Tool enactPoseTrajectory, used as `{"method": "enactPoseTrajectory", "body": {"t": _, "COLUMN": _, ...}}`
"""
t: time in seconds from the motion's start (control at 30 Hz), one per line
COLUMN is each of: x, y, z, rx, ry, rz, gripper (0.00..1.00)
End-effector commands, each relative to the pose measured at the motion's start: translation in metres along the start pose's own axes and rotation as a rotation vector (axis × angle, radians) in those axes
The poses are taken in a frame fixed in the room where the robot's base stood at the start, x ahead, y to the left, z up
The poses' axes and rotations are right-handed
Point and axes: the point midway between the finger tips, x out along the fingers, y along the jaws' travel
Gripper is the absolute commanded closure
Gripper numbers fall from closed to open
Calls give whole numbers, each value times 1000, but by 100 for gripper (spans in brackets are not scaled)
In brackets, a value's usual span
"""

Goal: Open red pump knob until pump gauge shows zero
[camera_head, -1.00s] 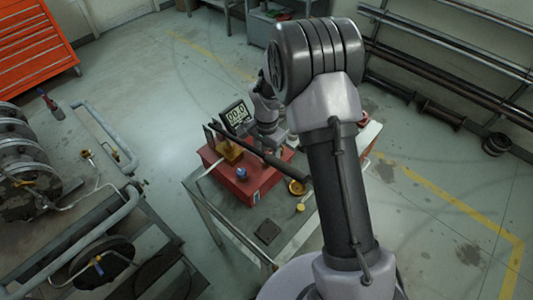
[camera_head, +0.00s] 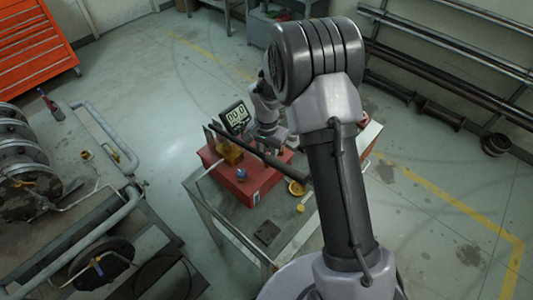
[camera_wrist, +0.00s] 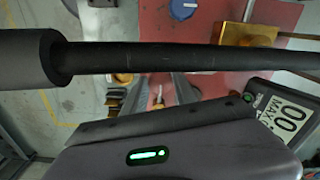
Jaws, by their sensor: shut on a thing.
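The red pump (camera_head: 262,180) sits on a metal table, with a long black lever (camera_head: 250,148) across it. The digital pump gauge (camera_head: 236,117) stands behind it; its display appears to read zeros, and in the wrist view the gauge (camera_wrist: 290,115) shows "00" and "MAX", partly cut off. A blue knob (camera_head: 241,174) is on the pump's near side. My gripper (camera_head: 276,138) is down at the pump's far side, beyond the lever. In the wrist view my gripper (camera_wrist: 165,92) is shut on what appears to be the red pump knob, which the fingers and wrist mostly hide.
In the wrist view the black lever (camera_wrist: 200,57) crosses close in front of my fingers. A brass block (camera_head: 229,152) holds the lever. A yellow cap (camera_head: 300,208) lies on the table. A tube cart (camera_head: 130,200) stands left; open floor lies beyond.

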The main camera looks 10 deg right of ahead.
Motion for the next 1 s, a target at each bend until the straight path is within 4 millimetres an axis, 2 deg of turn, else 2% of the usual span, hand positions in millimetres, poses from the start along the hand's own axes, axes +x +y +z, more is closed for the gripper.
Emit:
{"method": "enactPoseTrajectory", "body": {"t": 0.43, "x": -1, "y": 1, "z": 0, "rx": -249, "ry": 1, "rz": -1, "gripper": 100}}
{"method": "enactPoseTrajectory", "body": {"t": 1.0, "x": -1, "y": 1, "z": -1, "rx": -305, "ry": 2, "rz": -1, "gripper": 100}}
